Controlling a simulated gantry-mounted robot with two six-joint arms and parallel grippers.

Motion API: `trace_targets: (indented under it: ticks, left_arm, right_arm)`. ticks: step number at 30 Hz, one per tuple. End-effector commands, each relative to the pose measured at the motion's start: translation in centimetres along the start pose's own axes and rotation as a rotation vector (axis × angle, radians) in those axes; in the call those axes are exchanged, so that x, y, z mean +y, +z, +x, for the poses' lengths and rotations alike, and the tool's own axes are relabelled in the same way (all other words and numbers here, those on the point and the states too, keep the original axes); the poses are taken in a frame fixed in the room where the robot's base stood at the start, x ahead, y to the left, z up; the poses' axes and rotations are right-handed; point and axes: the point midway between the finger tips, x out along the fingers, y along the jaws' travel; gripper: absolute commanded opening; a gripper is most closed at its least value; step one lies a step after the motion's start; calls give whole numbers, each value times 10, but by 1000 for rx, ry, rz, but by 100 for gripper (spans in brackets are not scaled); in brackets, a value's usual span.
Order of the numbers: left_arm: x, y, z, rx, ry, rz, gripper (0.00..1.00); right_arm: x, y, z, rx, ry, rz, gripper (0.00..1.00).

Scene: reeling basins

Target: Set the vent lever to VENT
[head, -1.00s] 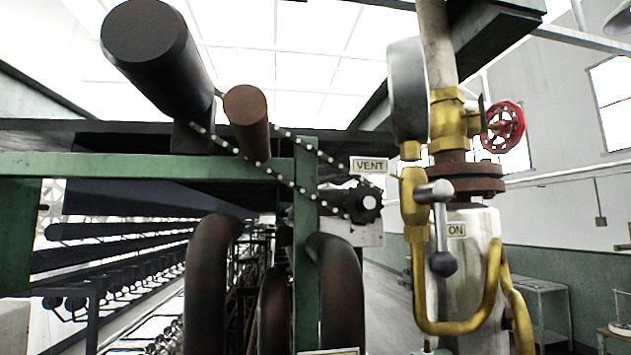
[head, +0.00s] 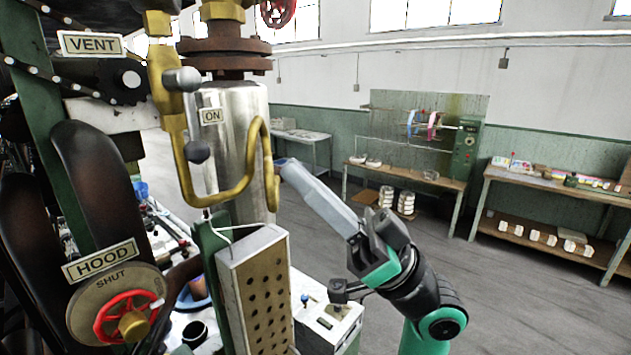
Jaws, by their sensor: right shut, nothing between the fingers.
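The vent lever (head: 190,115) shows at the upper left of the head view, on the brass valve fitting (head: 166,90). It has a grey round hub at its top and hangs down to a dark ball end. The ON plate (head: 211,116) is just right of its arm. The VENT plate (head: 91,44) is up and to the left of it. My right gripper (head: 287,168) is shut and empty. Its long grey fingers point up and left, their tips near the brass pipe, to the right of the lever's ball and apart from it. My left gripper is out of view.
A curved brass pipe (head: 233,195) and a pale steel cylinder (head: 250,105) stand between my right gripper and the lever. Below are a perforated metal box (head: 258,290) and a red HOOD handwheel (head: 128,317). Benches (head: 405,174) stand at the back right, with open floor before them.

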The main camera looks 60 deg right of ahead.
Motion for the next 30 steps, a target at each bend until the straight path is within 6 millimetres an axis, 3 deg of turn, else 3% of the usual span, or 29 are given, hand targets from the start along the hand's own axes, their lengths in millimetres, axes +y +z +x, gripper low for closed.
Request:
trace_targets:
  ticks: [1,6,12,30]
  left_arm:
    - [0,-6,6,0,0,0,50]
    - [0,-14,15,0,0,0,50]
    - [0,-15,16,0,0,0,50]
    - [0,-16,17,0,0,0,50]
  right_arm:
    - [-2,-4,15,1,-5,3,0]
    - [-1,-3,52,1,-3,3,0]
    - [0,20,74,-2,0,4,0]
    - [0,28,82,3,5,4,0]
